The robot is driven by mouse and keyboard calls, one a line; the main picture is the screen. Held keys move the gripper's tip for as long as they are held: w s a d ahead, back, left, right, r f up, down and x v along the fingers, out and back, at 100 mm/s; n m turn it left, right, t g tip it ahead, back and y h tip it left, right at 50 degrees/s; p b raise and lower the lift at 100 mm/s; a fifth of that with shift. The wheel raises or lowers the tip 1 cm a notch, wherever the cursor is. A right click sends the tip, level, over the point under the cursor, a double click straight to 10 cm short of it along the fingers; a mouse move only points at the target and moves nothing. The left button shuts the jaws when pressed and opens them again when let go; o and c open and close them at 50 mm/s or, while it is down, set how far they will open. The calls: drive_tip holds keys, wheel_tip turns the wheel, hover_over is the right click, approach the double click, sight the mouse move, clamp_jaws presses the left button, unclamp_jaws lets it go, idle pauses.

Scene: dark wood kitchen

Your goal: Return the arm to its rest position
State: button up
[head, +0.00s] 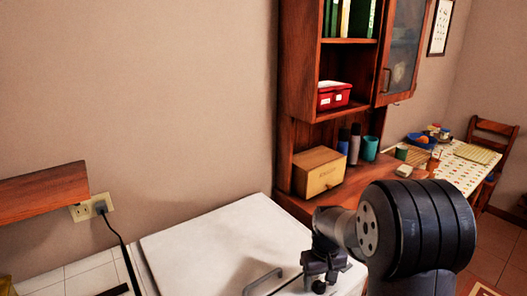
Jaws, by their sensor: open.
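My arm, dark with a grey joint, rises in the lower right of the head view. My gripper (321,281) hangs at the arm's end, pointing down over the right part of a white appliance top (215,240). It is open, and I see nothing held in it. The fingertips are small and dark, so fine detail is hard to make out.
A grey handle (263,281) is just left of my gripper. A wooden cabinet (299,75) with a wooden box (318,173) and cups stands behind my arm. A laid table (455,165) and chair (493,130) are farther right. A wooden shelf (42,186) juts in at left.

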drive_tip(key=shift+n, duration=2.2)
